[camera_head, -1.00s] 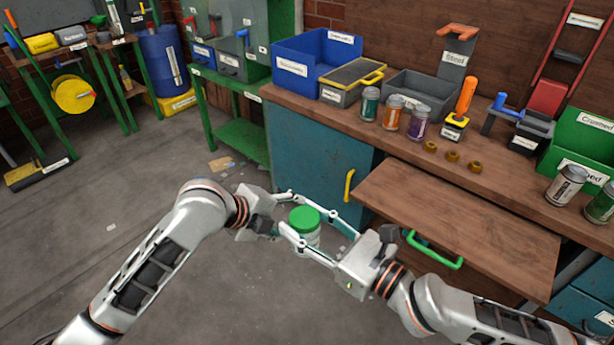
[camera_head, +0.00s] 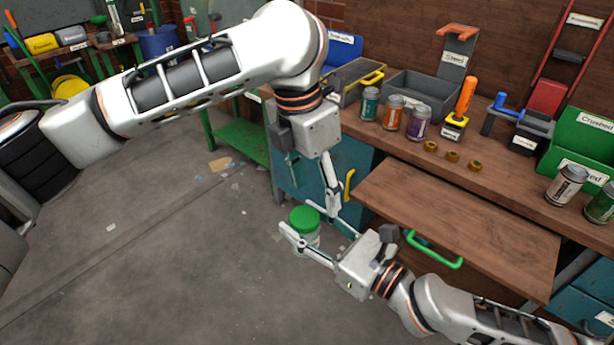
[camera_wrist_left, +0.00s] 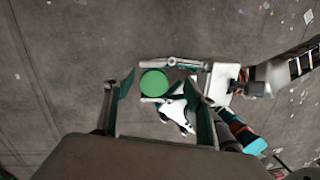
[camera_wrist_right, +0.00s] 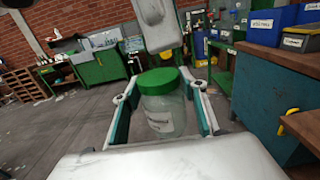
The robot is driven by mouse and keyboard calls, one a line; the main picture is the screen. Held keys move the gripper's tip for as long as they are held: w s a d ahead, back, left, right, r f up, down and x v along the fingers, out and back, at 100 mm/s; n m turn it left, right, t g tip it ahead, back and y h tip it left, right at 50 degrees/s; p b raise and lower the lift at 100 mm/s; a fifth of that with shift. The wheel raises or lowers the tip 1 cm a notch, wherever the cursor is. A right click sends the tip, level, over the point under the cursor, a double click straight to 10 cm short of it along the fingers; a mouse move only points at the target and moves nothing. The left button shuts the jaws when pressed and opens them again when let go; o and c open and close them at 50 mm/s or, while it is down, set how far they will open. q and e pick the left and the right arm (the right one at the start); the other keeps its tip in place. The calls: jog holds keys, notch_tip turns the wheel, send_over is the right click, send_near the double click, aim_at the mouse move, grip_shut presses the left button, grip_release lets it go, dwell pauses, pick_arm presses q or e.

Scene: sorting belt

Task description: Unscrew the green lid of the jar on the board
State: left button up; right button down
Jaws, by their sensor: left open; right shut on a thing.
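The clear jar (camera_head: 305,236) with its green lid (camera_head: 304,217) is off the board, held upright in the air by my right gripper (camera_head: 302,226). In the right wrist view the jar (camera_wrist_right: 165,115) stands between the two fingers, its lid (camera_wrist_right: 158,80) above them. My left gripper (camera_head: 312,195) hangs above the jar, pointing down, open and empty. In the left wrist view the lid (camera_wrist_left: 153,82) lies between the spread left fingers, nearer the left one, apart from both. The lid is on the jar; how tightly cannot be told.
The wooden board (camera_head: 455,225) is bare, with a green handle (camera_head: 434,250) at its front edge. The bench behind carries several jars, trays and three small brass rings (camera_head: 452,156). A teal cabinet with a yellow handle (camera_head: 349,186) stands close behind the grippers. The floor at left is open.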

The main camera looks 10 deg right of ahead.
aim_at(307, 216)
pick_arm(q)
jog(key=r, duration=0.1)
jog(key=a+r+m+y, duration=0.1)
jog(key=s+r+m, duration=0.1)
jog(key=shift+a+y, duration=0.3)
jog(key=shift+f, duration=3.9)
jog(key=c, duration=1.2)
jog(key=shift+c, duration=0.2)
jog(key=n, duration=0.6)
